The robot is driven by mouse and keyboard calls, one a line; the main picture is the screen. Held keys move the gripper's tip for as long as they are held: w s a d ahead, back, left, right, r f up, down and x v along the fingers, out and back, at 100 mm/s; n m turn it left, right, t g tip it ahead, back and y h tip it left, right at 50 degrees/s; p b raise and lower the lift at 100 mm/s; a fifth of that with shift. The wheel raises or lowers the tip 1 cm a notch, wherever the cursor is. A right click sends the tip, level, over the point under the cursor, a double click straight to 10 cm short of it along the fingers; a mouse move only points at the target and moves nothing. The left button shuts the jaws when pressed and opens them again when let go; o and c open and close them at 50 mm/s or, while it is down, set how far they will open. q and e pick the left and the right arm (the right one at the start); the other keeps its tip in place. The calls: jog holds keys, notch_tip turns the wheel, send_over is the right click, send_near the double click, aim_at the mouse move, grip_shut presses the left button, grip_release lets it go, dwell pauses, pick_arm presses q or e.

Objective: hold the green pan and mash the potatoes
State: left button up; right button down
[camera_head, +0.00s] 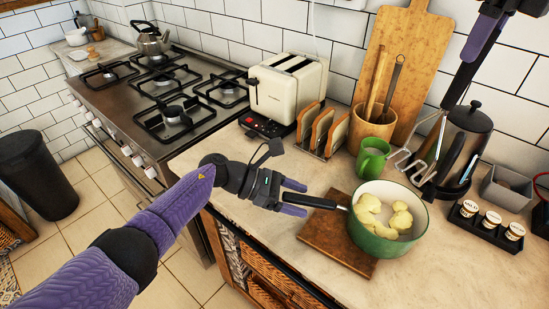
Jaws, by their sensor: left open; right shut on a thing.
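The green pan (368,240) stands on a brown wooden board on the counter, its black handle pointing left. Several peeled yellow potatoes (401,220) lie inside it, in whole pieces. My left gripper (302,198) is open at the handle's left end, its fingers on either side of the handle as seen from here; contact is not clear. My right gripper (480,38), at the top right, is shut on the black handle of the masher (458,85). The masher's wire head hangs tilted, above and to the right of the pan.
A green mug (373,158) stands just behind the pan. Behind are a toast rack (322,130), a cream toaster (288,88) and a utensil pot (371,128). The stove (160,95) is left.

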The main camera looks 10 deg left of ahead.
pick_arm(q)
jog(key=shift+d+f, duration=0.1)
jog(key=shift+d, duration=0.15)
jog(key=shift+c, duration=0.3)
grip_shut()
dwell(1.0)
jog(key=c, duration=0.8)
grip_release()
grip_shut()
